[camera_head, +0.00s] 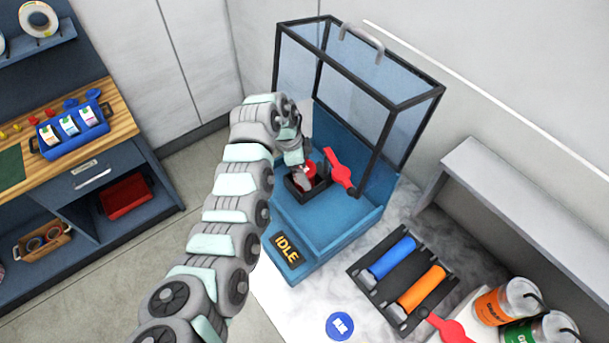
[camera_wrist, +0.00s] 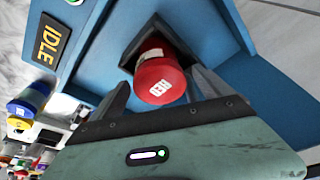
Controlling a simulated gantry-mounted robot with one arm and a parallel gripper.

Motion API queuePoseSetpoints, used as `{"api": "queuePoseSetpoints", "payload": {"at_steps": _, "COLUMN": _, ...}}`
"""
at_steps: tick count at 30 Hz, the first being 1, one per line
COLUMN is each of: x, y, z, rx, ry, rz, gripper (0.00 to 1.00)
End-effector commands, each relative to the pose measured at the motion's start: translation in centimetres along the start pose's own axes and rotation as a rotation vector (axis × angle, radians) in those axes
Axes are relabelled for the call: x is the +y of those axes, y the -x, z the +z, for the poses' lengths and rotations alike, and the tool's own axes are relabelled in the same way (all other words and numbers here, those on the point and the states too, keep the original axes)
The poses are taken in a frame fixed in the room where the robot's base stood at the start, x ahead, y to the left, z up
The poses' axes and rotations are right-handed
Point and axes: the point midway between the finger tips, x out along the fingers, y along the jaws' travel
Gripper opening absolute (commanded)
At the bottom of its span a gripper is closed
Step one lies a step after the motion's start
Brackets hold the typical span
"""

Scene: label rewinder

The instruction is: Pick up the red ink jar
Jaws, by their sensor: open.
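The red ink jar shows in the wrist view (camera_wrist: 160,80), with a red lid marked "RED" facing the camera. It sits in a dark square holder (camera_wrist: 205,82) in the blue machine (camera_wrist: 100,30). In the head view the jar (camera_head: 310,169) is partly hidden by my gripper (camera_head: 300,170), which is just over the holder. My gripper (camera_wrist: 165,95) is open, its fingers close to the jar on either side. I cannot tell whether they touch it. The machine (camera_head: 320,220) carries an "IDLE" sign (camera_head: 287,250).
A black-framed clear cover (camera_head: 375,60) stands raised behind the holder. A red lever (camera_head: 339,170) is close on the right. A tray with a blue roller (camera_head: 392,257) and an orange roller (camera_head: 421,288) lies at front right, near ink cans (camera_head: 506,302). A workbench (camera_head: 120,122) stands left.

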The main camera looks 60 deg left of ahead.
Motion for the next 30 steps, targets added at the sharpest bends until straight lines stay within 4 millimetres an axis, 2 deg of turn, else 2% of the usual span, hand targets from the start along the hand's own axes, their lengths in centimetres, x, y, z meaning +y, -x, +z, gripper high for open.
{"api": "queuePoseSetpoints", "payload": {"at_steps": 5, "x": 0.00, "y": -0.04, "z": 0.01, "rx": 0.000, "ry": 0.000, "rz": 0.000, "gripper": 0.90}}
{"api": "queuePoseSetpoints", "payload": {"at_steps": 30, "x": 0.03, "y": -0.05, "z": 0.01, "rx": 0.000, "ry": 0.000, "rz": 0.001, "gripper": 0.22}}
